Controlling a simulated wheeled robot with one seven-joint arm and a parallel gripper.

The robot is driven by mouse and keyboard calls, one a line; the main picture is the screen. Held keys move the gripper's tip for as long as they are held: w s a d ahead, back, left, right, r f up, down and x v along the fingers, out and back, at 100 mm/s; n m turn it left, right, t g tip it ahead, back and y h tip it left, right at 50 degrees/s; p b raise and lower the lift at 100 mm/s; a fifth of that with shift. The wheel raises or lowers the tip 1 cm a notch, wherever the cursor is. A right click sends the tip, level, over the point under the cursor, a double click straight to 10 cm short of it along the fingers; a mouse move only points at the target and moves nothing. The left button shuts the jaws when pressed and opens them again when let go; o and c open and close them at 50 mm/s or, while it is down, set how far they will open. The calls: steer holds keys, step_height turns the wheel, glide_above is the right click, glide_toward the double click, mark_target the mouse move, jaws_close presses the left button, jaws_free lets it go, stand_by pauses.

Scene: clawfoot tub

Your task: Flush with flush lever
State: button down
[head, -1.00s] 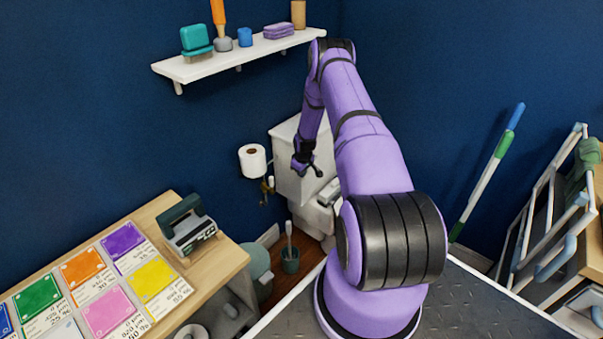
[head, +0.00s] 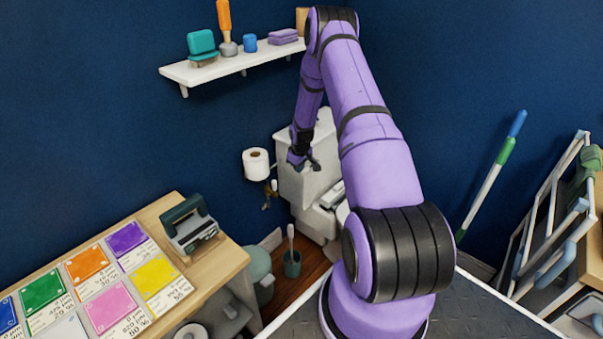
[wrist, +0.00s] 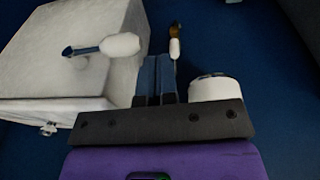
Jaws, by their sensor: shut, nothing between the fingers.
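The flush lever (wrist: 119,46) shows in the wrist view on the face of the pale toilet tank (wrist: 40,75), as a dark arm with a white rounded grip. My gripper (wrist: 157,60) has its dark fingers together and empty. In the wrist view its fingertips lie just right of and below the lever's grip, with a small gap in the picture; the depth between them is unclear. In the head view my gripper (head: 312,164) is in front of the tank (head: 291,188), and I cannot make out the lever there.
A toilet paper roll (head: 256,163) hangs on the wall left of the tank; it also shows right of my fingers in the wrist view (wrist: 215,88). A toilet brush in its holder (head: 291,263) stands on the floor. A shelf (head: 225,70) is above.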

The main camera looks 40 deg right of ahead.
steer(key=shift+s+a+r, duration=0.2)
steer(key=shift+a+r, duration=0.2)
steer(key=shift+r, duration=0.3)
steer(key=shift+s+a+r, duration=0.15)
steer(key=shift+a+r, duration=0.2)
steer(key=shift+r, duration=0.35)
steer(key=w+a+r, duration=0.1)
steer(key=a+r, duration=0.3)
steer(key=r, duration=0.6)
steer(key=a+r, duration=0.4)
steer(key=r, duration=0.6)
steer(key=s+a+r+t, duration=0.1)
steer(key=s+a+r, duration=0.3)
steer(key=r, duration=0.5)
steer(key=s+a+r, duration=0.3)
steer(key=a+r, duration=0.4)
steer(key=r, duration=0.2)
steer(key=s+a+r, duration=0.4)
steer(key=s+a, duration=0.1)
steer(key=s, duration=0.4)
steer(key=s+a+r+t, duration=0.1)
steer(key=s+a+r, duration=0.3)
steer(key=s, duration=0.6)
steer(key=s+a+r+m+t, duration=0.1)
steer(key=s+a+r, duration=0.2)
steer(key=s+a, duration=0.3)
steer(key=s, duration=0.4)
steer(key=shift+r+y, duration=0.4)
